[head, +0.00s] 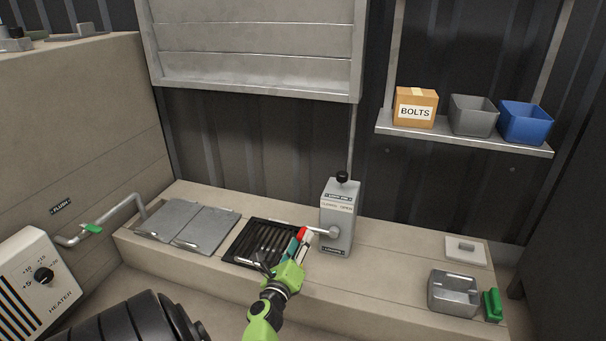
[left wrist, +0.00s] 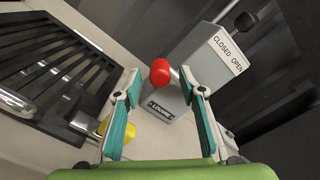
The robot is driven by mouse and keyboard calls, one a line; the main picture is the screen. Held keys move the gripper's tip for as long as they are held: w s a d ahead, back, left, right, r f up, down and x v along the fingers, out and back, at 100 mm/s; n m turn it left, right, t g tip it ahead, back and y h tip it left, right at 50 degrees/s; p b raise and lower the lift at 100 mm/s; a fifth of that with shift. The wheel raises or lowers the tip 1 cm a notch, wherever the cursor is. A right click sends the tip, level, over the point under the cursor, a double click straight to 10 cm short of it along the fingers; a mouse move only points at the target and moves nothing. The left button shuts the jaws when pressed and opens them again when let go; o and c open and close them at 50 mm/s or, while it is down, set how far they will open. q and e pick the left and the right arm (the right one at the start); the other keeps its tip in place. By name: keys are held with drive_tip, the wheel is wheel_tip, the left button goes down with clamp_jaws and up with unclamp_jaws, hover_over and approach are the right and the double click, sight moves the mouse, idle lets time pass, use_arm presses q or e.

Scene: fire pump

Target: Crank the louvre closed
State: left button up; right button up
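The louvre (head: 250,45) is a grey slatted panel high on the back wall; its slats look nearly flat. The grey crank box (head: 338,217) stands on the ledge below it, marked CLOSED and OPEN, with a black knob on top. Its crank arm (head: 322,231) points left and ends in a red knob (head: 301,233). My left gripper (head: 298,246) is at this knob, fingers apart. In the left wrist view the red knob (left wrist: 160,72) lies between the open teal fingertips (left wrist: 160,78); whether they touch it is unclear. My right gripper is out of view.
A black grate (head: 262,240) and grey hatch covers (head: 186,222) lie left of the box. A metal tray (head: 453,291) is on the ledge at right. A shelf (head: 470,139) holds a BOLTS box and two bins. The ledge between box and tray is clear.

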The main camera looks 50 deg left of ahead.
use_arm(q)
drive_tip(key=shift+v, duration=2)
